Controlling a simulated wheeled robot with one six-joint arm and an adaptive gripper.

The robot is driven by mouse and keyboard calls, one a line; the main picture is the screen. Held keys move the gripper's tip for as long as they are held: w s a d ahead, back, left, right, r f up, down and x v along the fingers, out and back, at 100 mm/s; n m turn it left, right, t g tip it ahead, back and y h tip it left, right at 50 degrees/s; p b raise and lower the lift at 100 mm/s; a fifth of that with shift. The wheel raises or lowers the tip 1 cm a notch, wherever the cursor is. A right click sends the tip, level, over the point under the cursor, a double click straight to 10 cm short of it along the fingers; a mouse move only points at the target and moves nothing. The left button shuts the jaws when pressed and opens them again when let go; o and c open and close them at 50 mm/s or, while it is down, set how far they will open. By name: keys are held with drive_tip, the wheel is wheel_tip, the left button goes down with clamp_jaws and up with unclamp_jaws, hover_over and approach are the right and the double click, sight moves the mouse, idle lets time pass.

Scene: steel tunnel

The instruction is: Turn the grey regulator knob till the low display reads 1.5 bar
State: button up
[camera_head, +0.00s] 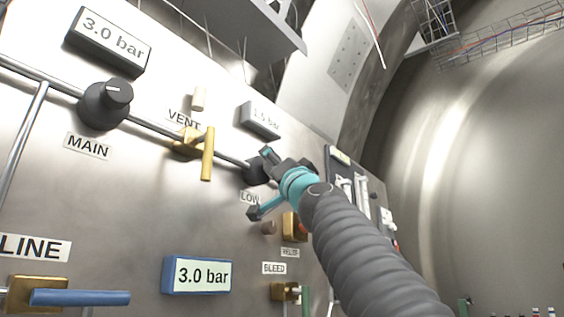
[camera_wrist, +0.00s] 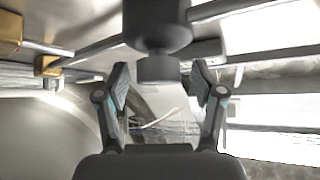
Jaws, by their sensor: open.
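The grey regulator knob above the LOW label (camera_head: 250,198) is partly hidden behind my gripper; its dark edge (camera_head: 254,174) shows in the head view. In the wrist view the knob (camera_wrist: 157,68) has a wide body and a narrower grip pointing towards me. My gripper (camera_head: 273,160) is at the knob. In the wrist view my gripper (camera_wrist: 160,82) is open, one finger on each side of the knob's grip, with a visible gap on both sides. The low display (camera_head: 262,119) is small and faint; it appears to read 1.5 bar.
The MAIN knob (camera_head: 106,104) and its 3.0 bar display (camera_head: 108,41) are at left. A yellow VENT valve handle (camera_head: 208,154) stands out left of my gripper. Below are another 3.0 bar display (camera_head: 197,275) and a blue handle (camera_head: 80,298). Pipes run along the panel.

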drive_tip(key=c, duration=1.1)
drive_tip(key=shift+r+m+h+p, duration=0.15)
drive_tip(key=shift+m+h+p, duration=0.4)
drive_tip(key=shift+p, duration=0.2)
drive_tip(key=shift+c, duration=0.2)
drive_tip(key=shift+m, duration=0.25)
drive_tip(key=shift+f+h, duration=0.2)
drive_tip(key=shift+h, duration=0.15)
drive_tip(key=o, duration=1.1)
drive_tip(key=shift+o, duration=0.2)
